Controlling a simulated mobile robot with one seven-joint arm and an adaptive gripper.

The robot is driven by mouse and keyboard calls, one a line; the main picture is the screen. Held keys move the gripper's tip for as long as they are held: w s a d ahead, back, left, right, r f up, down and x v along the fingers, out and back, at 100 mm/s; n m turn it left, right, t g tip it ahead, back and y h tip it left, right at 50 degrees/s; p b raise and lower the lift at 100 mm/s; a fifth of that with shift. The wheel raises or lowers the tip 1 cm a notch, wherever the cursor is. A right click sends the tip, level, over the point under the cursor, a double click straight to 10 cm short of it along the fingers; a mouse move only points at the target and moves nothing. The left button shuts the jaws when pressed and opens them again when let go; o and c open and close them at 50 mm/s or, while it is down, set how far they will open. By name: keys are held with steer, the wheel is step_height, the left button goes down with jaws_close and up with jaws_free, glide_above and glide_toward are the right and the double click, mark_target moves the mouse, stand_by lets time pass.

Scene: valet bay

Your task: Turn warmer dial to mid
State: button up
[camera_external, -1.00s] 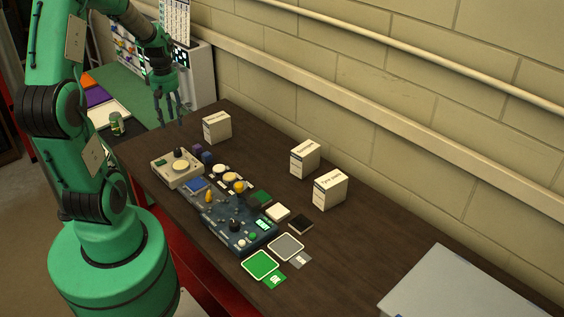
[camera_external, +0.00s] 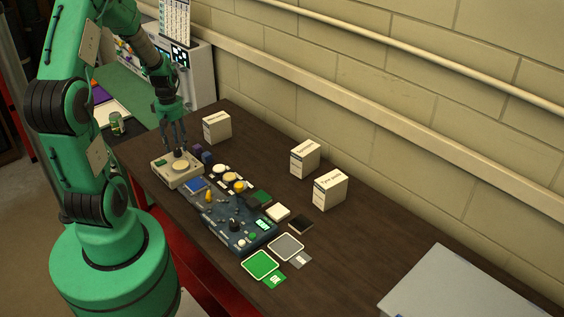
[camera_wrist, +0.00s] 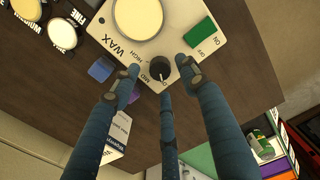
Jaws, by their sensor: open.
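The wax warmer (camera_external: 189,183) is a cream box with a round pale disc (camera_external: 180,166) on top. In the wrist view the warmer (camera_wrist: 185,32) carries the word WAX and a green OFF/ON patch (camera_wrist: 199,31). Its black dial (camera_wrist: 159,68) has a pale pointer mark and sits near its corner, with HIGH and MID printed beside it. The pointer seems to lie away from HIGH, near the label partly covered by a finger. My three-fingered gripper (camera_wrist: 158,75) is open, its fingers spread around the dial. In the external view my gripper (camera_external: 177,143) is just above the warmer; contact is unclear.
White boxes (camera_external: 216,128) stand along the wall side.

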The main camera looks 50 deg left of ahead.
mark_target(178, 153)
steer(key=shift+f, duration=1.3)
jaws_close()
steer(key=shift+m, duration=0.4)
steer(key=m+p, duration=0.1)
steer(key=m, duration=0.4)
steer(key=shift+r, duration=0.1)
steer(key=m+p, duration=0.1)
steer(key=m, duration=0.5)
